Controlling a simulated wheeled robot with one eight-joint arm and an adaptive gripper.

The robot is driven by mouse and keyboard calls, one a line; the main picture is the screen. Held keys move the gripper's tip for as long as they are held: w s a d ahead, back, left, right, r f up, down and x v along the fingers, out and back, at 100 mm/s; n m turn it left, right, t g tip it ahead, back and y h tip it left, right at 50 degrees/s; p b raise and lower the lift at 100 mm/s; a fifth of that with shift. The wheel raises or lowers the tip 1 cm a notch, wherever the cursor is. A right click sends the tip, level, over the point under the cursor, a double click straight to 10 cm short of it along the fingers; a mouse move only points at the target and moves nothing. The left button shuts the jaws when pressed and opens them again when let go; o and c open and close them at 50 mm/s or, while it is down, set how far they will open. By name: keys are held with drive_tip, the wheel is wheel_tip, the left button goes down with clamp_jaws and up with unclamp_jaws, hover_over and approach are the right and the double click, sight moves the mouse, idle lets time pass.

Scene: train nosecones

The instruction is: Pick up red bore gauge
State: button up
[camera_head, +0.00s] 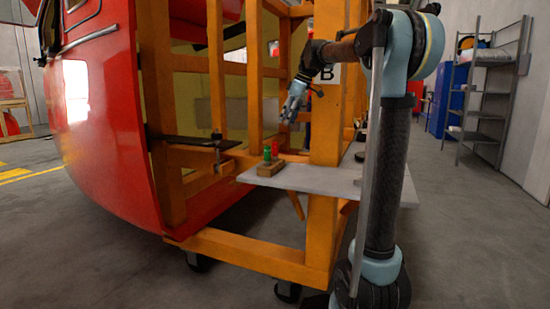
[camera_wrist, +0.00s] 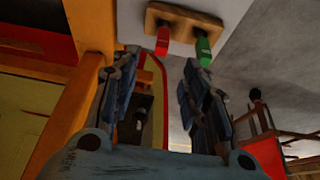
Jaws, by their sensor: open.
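The red bore gauge (camera_wrist: 163,40) stands in a small wooden block (camera_wrist: 185,18) beside a green gauge (camera_wrist: 203,48) in the wrist view. In the head view the red gauge (camera_head: 274,148) and the green gauge (camera_head: 267,153) stand in the block (camera_head: 270,168) on a grey shelf. My gripper (camera_head: 290,115) is above and to the right of the block in the head view, apart from it. In the wrist view my gripper (camera_wrist: 158,70) is open, with nothing between its fingers, and the red gauge shows just past the fingertips.
The grey shelf (camera_head: 318,181) is fixed to an orange frame (camera_head: 323,225), whose upright posts stand close to my arm. A red nosecone shell (camera_head: 100,130) is at the left. A dark clamped plate (camera_head: 195,140) lies left of the block. Metal shelving (camera_head: 490,90) stands far right.

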sight(273, 149)
drive_tip(key=x, duration=1.1)
drive_tip(key=shift+a+f, duration=0.3)
drive_tip(key=shift+a, duration=0.1)
drive_tip(key=shift+x, duration=2.55)
drive_tip(key=shift+a+r, duration=0.15)
clamp_jaws()
